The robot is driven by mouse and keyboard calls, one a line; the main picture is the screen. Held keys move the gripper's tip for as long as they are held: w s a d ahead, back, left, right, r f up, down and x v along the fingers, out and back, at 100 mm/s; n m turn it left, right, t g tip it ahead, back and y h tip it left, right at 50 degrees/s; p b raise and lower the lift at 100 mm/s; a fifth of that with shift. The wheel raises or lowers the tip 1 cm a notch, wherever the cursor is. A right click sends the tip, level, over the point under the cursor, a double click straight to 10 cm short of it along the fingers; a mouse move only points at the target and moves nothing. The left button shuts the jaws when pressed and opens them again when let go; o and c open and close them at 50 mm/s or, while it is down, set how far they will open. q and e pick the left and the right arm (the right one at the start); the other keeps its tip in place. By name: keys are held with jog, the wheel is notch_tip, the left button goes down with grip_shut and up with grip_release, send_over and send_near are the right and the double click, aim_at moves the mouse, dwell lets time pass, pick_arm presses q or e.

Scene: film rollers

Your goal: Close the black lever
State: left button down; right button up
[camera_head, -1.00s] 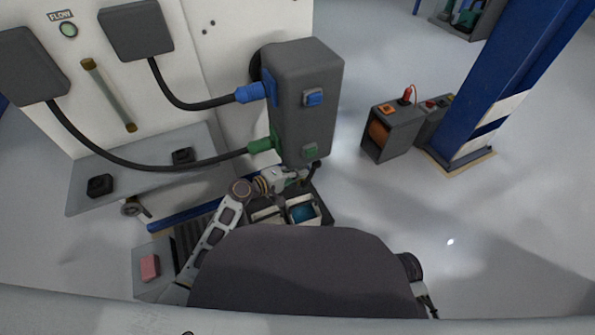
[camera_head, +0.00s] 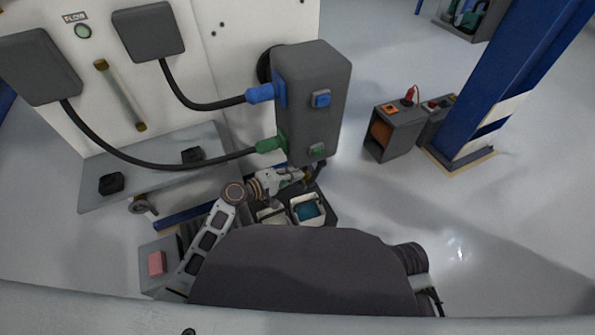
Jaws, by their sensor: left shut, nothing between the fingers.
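The black lever (camera_head: 321,168) is small and dark and sticks out low at the right of the tall grey box (camera_head: 318,105), below its green button. My left gripper (camera_head: 309,177) is shut and empty beside the lever, at its lower left. The view is too small to tell whether the fingertips touch the lever. My right arm shows only in part at the bottom right, with what may be its gripper (camera_head: 436,299); its fingers are too unclear to read.
Blue (camera_head: 262,92) and green (camera_head: 271,144) connectors with black cables enter the grey box from the left. An open dark case with a blue-filled container (camera_head: 308,210) lies below my left gripper. A grey toolbox (camera_head: 394,133) and blue post (camera_head: 505,75) stand right, with clear floor before them.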

pick_arm(q)
jog(key=p+v, duration=0.1)
jog(key=v, duration=0.6)
jog(key=shift+r, duration=0.3)
pick_arm(e)
jog(key=shift+s+d+r+g+h, duration=0.1)
jog(key=shift+s+d+r+g, duration=0.05)
jog(key=shift+r, duration=0.5)
jog(key=shift+s+d+r+g+h, duration=0.1)
jog(key=shift+r, duration=0.5)
jog(key=shift+s+d+r+g+h, duration=0.1)
jog(key=shift+s+d+r+g, duration=0.05)
jog(key=shift+r, duration=0.5)
